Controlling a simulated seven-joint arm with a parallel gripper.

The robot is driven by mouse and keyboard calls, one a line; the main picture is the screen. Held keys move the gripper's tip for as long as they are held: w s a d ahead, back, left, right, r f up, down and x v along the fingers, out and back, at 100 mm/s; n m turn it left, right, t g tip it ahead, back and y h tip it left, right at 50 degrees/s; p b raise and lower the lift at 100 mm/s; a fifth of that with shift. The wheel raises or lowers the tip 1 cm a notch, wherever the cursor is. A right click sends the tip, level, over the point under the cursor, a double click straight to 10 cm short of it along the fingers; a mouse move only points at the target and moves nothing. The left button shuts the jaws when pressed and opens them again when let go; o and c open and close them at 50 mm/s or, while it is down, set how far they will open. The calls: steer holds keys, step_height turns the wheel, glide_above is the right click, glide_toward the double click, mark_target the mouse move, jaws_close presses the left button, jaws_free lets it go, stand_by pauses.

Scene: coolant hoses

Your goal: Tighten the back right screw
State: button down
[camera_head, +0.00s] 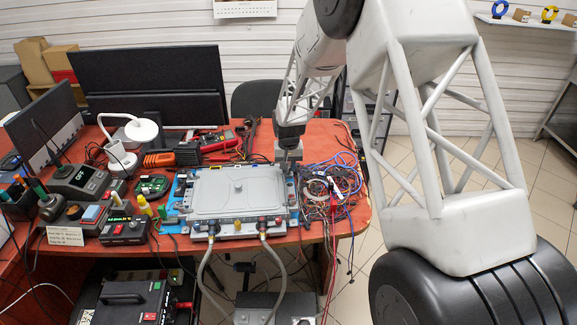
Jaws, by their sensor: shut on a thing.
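The grey cold plate unit (238,190) lies flat on a blue-edged fixture on the red table. Two hoses (278,275) run from fittings at its front edge down past the table edge. My gripper (289,163) points down at the unit's back right corner and is shut. What it holds is too small to make out, and the back right screw is hidden by the gripper.
A tangle of coloured wires (330,180) lies close to the right of the unit. A multimeter (216,139) and a monitor (150,80) are behind it. Soldering stations and small boxes (125,231) crowd the left side.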

steer(key=shift+m, duration=1.2)
steer(key=c, duration=1)
jaws_free()
steer(key=shift+r, duration=0.1)
steer(key=shift+r, duration=3.85)
